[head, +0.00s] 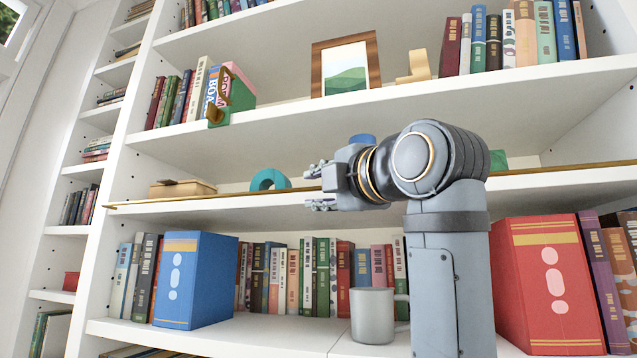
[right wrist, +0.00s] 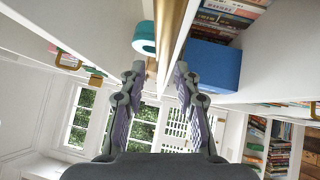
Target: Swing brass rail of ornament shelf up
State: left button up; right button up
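The brass rail (head: 235,195) is a thin bar running low along the front edge of the ornament shelf (head: 250,212), across most of the head view. My right arm hides part of it. My right gripper (head: 316,188) is open at the rail, pointing left, with one finger above the rail's line and one below. In the right wrist view the rail (right wrist: 171,40) passes between the spread fingertips (right wrist: 160,72); I cannot tell whether either touches it. My left gripper is in neither view.
On the ornament shelf stand a teal ring (head: 270,180) and a flat tan box (head: 182,188). Below are a blue box file (head: 195,280), a grey mug (head: 372,316), a red box file (head: 547,285) and books. A framed picture (head: 346,66) stands above.

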jog(key=shift+w, duration=0.1)
grip_shut()
jog(key=shift+r+m+p, duration=0.2)
jog(key=shift+m+p, duration=0.1)
jog(key=shift+p, duration=0.1)
jog(key=shift+r+m+g+h+p, duration=0.4)
jog(key=shift+g+p, duration=0.1)
jog(key=shift+p, duration=0.3)
jog(key=shift+w+d+r+m+g+h+p, duration=0.1)
jog(key=shift+w+r+m+g+h+p, duration=0.2)
jog(key=shift+m+g+p, duration=1.2)
jog(key=shift+w+d+r+m+g+h+p, duration=0.1)
jog(key=shift+w+r+m+g+p, duration=0.35)
jog(key=shift+p, duration=1.9)
jog(key=shift+d+r+m+g+h+p, duration=0.1)
jog(key=shift+r+m+g+h+p, duration=0.2)
jog(key=shift+m+g+p, duration=0.9)
jog(key=shift+n+p, duration=0.45)
jog(key=shift+p, duration=0.3)
